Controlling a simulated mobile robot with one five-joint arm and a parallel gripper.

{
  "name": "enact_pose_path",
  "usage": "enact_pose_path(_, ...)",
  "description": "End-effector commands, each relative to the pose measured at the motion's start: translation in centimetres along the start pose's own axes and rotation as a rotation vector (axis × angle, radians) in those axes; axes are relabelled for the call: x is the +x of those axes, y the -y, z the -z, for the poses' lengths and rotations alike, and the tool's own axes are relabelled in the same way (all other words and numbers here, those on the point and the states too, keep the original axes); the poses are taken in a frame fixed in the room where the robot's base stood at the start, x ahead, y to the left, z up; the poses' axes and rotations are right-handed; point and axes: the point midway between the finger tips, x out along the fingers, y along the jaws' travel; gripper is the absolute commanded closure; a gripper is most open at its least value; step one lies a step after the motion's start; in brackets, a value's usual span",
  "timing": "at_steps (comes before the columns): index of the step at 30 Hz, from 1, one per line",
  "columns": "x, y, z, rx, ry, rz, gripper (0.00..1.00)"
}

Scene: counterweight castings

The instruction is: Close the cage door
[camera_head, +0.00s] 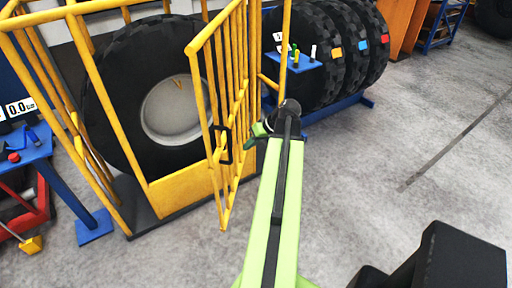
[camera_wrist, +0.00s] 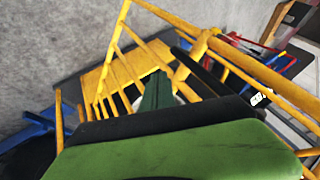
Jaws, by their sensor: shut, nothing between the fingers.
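The yellow cage door (camera_head: 232,85) is made of barred tube and stands open, swung out toward the camera from the cage (camera_head: 180,188). A black handle (camera_head: 222,145) sits on the door's lower near part. My gripper (camera_head: 259,129) is shut and empty, just right of the door at about handle height; whether it touches the bars cannot be told. In the wrist view my gripper (camera_wrist: 157,91) points toward yellow bars (camera_wrist: 118,75) that lie beyond and around it.
A large black tyre (camera_head: 125,75) with a pale hub stands inside the cage. Several tyres (camera_head: 340,45) stand on a blue rack at the back. A blue table (camera_head: 25,150) with small items is at the left. The grey floor (camera_head: 400,130) at the right is clear.

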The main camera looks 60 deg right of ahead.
Motion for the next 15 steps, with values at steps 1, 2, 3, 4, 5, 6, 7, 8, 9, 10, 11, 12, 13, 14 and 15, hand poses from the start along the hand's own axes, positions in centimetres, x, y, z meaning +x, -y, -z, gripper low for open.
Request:
enact_pose_path(1, 1.2, 0.3, -0.2, -0.002, 0.001, 0.002, 1.00)
enact_pose_path(2, 1.0, 1.1, -0.1, -0.003, 0.002, 0.002, 1.00)
enact_pose_path(3, 1.2, 1.8, -0.1, -0.003, 0.002, 0.002, 1.00)
enact_pose_path(4, 1.4, 2.2, -0.1, -0.003, 0.001, 0.002, 1.00)
enact_pose_path(5, 1.6, 2.5, -0.1, -0.002, 0.001, 0.001, 1.00)
enact_pose_path(6, 1.8, 2.9, -0.1, -0.002, 0.001, 0.001, 1.00)
enact_pose_path(7, 1.9, 3.1, -0.1, -0.002, 0.001, 0.001, 1.00)
enact_pose_path(8, 2.0, 3.3, 0.0, -0.002, 0.001, 0.001, 1.00)
enact_pose_path(9, 2.1, 3.5, 0.0, -0.002, 0.001, 0.001, 1.00)
enact_pose_path(10, 2.2, 3.6, 0.0, -0.002, 0.001, 0.001, 1.00)
enact_pose_path(11, 2.2, 3.6, 0.0, -0.002, 0.001, 0.001, 1.00)
enact_pose_path(12, 2.3, 3.7, 0.0, -0.002, 0.001, 0.001, 1.00)
enact_pose_path(13, 2.3, 3.7, 0.0, -0.002, 0.001, 0.001, 1.00)
enact_pose_path(14, 2.3, 3.7, 0.0, -0.002, 0.001, 0.001, 1.00)
enact_pose_path(15, 2.3, 3.7, 0.0, -0.002, 0.001, 0.001, 1.00)
